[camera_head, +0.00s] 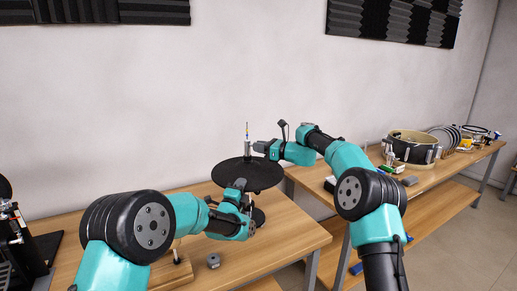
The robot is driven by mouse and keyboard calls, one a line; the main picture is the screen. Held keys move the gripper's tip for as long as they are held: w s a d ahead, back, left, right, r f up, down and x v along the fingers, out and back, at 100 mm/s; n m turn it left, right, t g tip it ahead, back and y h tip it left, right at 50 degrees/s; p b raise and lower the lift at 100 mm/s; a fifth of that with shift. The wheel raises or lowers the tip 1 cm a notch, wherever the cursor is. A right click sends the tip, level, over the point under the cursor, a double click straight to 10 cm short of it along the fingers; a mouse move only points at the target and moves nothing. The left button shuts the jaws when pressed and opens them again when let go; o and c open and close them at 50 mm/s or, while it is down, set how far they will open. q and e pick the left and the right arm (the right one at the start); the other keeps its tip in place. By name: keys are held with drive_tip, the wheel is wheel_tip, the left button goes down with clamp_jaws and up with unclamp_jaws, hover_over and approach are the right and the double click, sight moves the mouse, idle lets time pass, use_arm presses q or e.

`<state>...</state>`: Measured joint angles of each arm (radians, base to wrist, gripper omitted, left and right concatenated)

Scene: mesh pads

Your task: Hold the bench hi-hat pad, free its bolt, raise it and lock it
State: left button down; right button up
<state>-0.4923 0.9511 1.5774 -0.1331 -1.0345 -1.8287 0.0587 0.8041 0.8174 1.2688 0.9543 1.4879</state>
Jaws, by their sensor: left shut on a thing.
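The hi-hat pad (265,177) is a black round disc above the near bench, with a thin upright metal rod (247,131) rising from its middle. A smaller dark round part (259,216) shows below it, partly hidden by my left arm. My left gripper (238,185) is at the pad's front edge, shut on it. My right gripper (259,147) is beside the rod, just right of it and above the pad. Its fingers are too small to tell whether they are open or touch the rod. The bolt cannot be made out clearly.
A small grey part (213,261) lies on the near wooden bench (285,239). A wooden stand (172,273) is partly behind my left arm. Dark equipment stands far left. A second bench on the right holds a drum (411,149), cymbals and small items.

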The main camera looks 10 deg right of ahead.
clamp_jaws()
drive_tip(key=n, duration=0.8)
drive_tip(key=shift+n, duration=0.4)
drive_tip(key=n, duration=0.3)
drive_tip(key=shift+n, duration=0.3)
drive_tip(key=n, duration=0.4)
drive_tip(key=o, duration=0.7)
unclamp_jaws()
drive_tip(key=shift+c, duration=0.2)
drive_tip(key=v, duration=1.2)
